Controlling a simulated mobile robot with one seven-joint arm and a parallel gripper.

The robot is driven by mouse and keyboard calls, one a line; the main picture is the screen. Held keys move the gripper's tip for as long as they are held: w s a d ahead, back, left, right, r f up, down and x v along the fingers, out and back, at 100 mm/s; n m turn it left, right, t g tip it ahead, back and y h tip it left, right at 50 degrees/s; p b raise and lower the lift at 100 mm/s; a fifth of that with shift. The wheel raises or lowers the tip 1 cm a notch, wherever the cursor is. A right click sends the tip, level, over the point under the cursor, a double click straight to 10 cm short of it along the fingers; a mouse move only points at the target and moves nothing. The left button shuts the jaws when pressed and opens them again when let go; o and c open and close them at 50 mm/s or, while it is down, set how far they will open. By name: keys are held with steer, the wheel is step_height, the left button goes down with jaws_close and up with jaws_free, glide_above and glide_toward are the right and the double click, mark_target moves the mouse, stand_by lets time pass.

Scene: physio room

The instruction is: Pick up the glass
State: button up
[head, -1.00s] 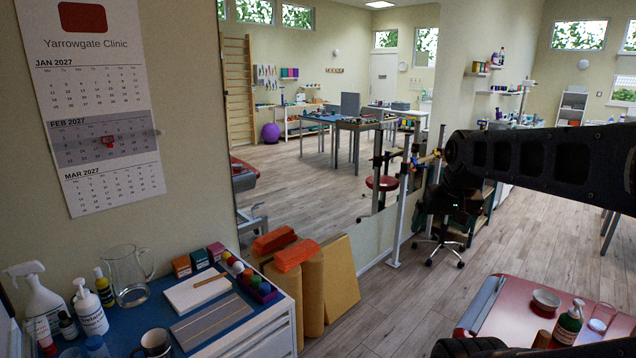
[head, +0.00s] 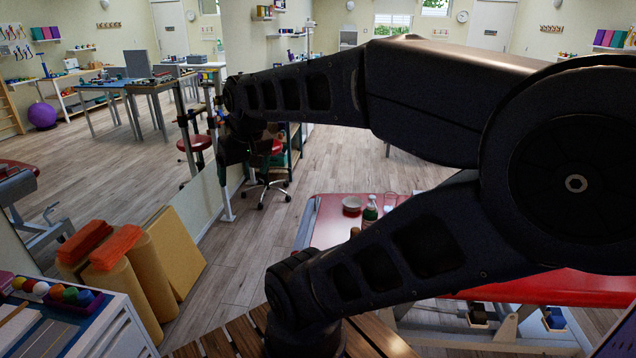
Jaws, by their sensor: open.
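A clear glass (head: 390,201) stands on the red treatment table (head: 330,206), beside a dark bottle with a pump top (head: 370,212). It is small in the head view, and part of it is close to my arm's outline. My gripper (head: 229,158) shows as a dark shape at the far end of my arm, left of the glass in the picture and well apart from it. It is open, and I see nothing held in it. Its fingers are hard to make out against the chair and mirror behind.
A white bowl (head: 352,205) stands left of the bottle. A wheeled chair (head: 268,180) stands beyond. The wooden floor between is clear.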

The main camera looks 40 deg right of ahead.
steer(key=w+d+m+y, duration=0.1)
steer(key=w+d+m, duration=0.5)
steer(key=w, duration=0.3)
steer(key=w+d+m, duration=0.6)
steer(key=w, duration=0.3)
steer(key=w+d+f+m+t, duration=0.1)
steer(key=w+d+f+m, duration=0.25)
steer(key=d, duration=0.35)
steer(key=w+d+f+m, duration=0.2)
steer(key=d+m, duration=0.2)
steer(key=d, duration=0.3)
steer(key=w+d+f+m+t, duration=0.1)
steer(key=w+d+f+m, duration=0.2)
steer(key=d, duration=0.4)
steer(key=m+g+h, duration=0.1)
steer(key=m+h, duration=0.4)
steer(key=m, duration=1.5)
glide_toward(394, 195)
steer(key=f, duration=0.1)
steer(key=w+f, duration=0.1)
steer(key=f, duration=0.3)
steer(key=shift+w+a+f, duration=0.1)
steer(key=shift+w+a, duration=0.2)
steer(key=shift+w, duration=0.1)
steer(key=shift+w+x, duration=0.15)
steer(key=shift+x, duration=1.2)
steer(key=shift+w+x, duration=0.15)
steer(key=shift+x, duration=1.25)
steer(key=shift+a, duration=0.1)
steer(key=shift+c, duration=0.3)
